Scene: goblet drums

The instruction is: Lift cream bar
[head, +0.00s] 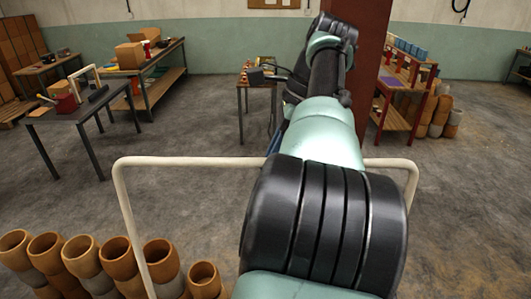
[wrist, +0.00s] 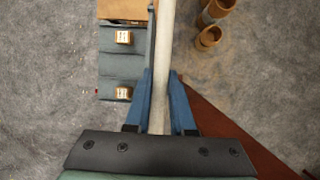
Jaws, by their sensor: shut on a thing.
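The cream bar (head: 190,162) is a long level rail with bent ends and legs running down at both sides. It crosses the head view in front of me, its middle hidden behind my arm. In the wrist view the bar (wrist: 165,45) runs top to bottom between the two blue fingers of my gripper (wrist: 162,80), which is shut on it. In the head view my arm hides nearly all of the gripper; only a bit of blue shows beside the arm. The feet of the legs are out of view, so I cannot tell whether they touch the floor.
Several clay goblet drums (head: 82,256) stand at the lower left near the bar's left leg. A dark red pillar (head: 372,50) rises beyond my arm. A small table (head: 257,82) and a dark table (head: 80,110) stand farther off. The floor between is clear.

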